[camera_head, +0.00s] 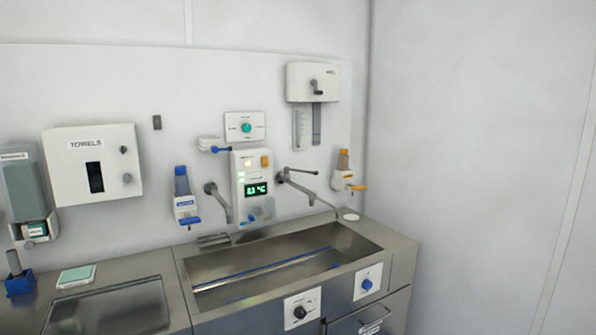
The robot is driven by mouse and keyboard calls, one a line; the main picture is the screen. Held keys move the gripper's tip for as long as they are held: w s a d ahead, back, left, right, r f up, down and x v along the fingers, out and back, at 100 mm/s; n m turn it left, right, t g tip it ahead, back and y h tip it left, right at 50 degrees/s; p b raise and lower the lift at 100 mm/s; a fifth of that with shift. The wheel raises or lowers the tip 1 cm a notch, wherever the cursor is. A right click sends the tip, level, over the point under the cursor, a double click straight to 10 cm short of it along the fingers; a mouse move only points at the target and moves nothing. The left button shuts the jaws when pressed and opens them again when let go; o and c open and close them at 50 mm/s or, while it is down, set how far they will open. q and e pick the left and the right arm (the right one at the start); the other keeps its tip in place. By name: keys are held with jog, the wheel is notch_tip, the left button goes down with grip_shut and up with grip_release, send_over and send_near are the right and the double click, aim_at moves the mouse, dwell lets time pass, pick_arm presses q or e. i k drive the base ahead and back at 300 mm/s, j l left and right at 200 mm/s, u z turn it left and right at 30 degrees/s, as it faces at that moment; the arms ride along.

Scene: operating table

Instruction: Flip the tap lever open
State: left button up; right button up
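A wall-mounted tap (312,192) sits above the right part of a steel trough sink (375,252). Its thin spout slopes down to the right over the basin. A lever (303,171) sticks out to the right from the top of the tap body and looks about level. A second grey wall fitting (219,201), with an arm angled down, is left of the display panel. I cannot tell whether water runs from either one. Neither of my grippers is in this view.
A panel with a green display (257,189) is between the two fittings. A blue dispenser (184,198) and an orange one (345,171) flank them. A towel box (93,164) hangs at left. Two knob plates (301,305) (368,281) are on the sink front. The right wall is bare.

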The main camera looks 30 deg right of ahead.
aim_at(287, 170)
jog(key=l+u, duration=0.1)
jog(key=l, duration=0.65)
jog(key=l+u, duration=0.15)
jog(key=l, duration=0.6)
jog(key=l+u, duration=0.1)
jog(key=l, duration=0.6)
jog(key=k+l+u, duration=0.15)
jog(key=l, duration=0.6)
